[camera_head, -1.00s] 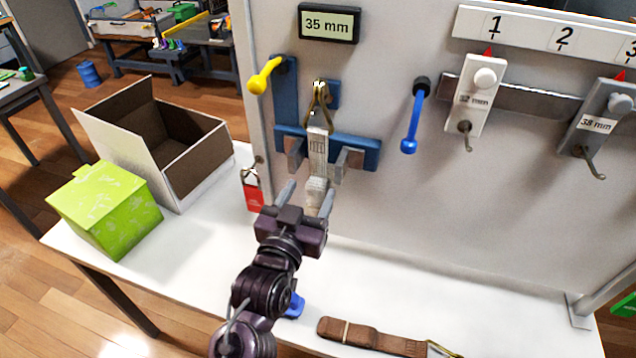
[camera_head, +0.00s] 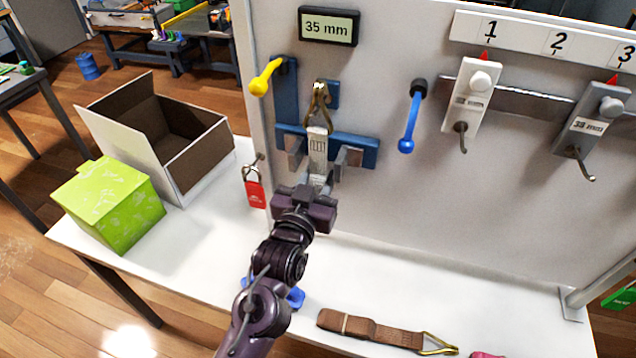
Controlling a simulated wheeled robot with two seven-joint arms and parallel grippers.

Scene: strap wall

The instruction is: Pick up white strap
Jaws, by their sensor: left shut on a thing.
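The white strap (camera_head: 317,148) hangs by a brass hook (camera_head: 320,100) on the wall panel, between the two grey jaws of a blue fixture (camera_head: 357,146). My left gripper (camera_head: 314,187) comes up from below and is shut on the lower end of the white strap. The gripper body hides that lower end. My right gripper is not in view.
A brown strap (camera_head: 372,328) with a brass hook lies on the white table. An open box (camera_head: 190,160) and a green box (camera_head: 108,205) stand at the left.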

